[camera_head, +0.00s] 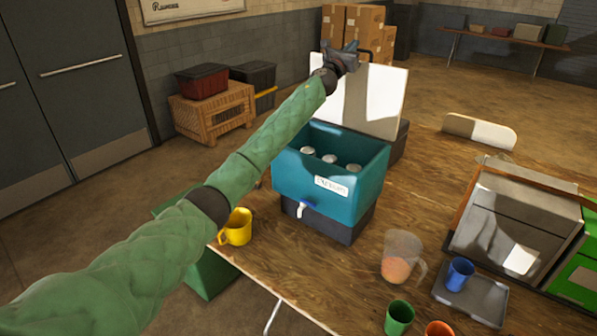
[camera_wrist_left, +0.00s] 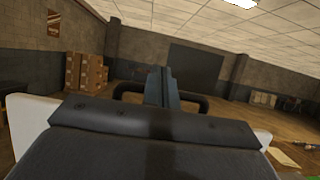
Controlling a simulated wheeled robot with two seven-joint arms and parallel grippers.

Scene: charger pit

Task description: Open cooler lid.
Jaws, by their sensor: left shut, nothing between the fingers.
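The teal cooler (camera_head: 325,190) stands on the wooden table on a dark base, with several round can tops (camera_head: 328,158) visible inside. Its white lid (camera_head: 375,97) stands raised at the back, so the cooler is open. My left arm reaches across from the left, and my left gripper (camera_head: 345,55) is at the lid's upper left edge, overlapping it in the view. Whether it touches the lid I cannot tell. In the left wrist view the gripper's fingers (camera_wrist_left: 171,86) are together and empty, with white lid parts (camera_wrist_left: 30,115) showing on both sides. My right gripper is not in view.
A yellow mug (camera_head: 237,228) stands left of the cooler. A clear pitcher (camera_head: 401,256), a green cup (camera_head: 398,318), an orange cup (camera_head: 440,329) and a blue cup (camera_head: 460,274) on a grey tray (camera_head: 487,300) are in front. A stove-like grey and green box (camera_head: 515,220) stands right.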

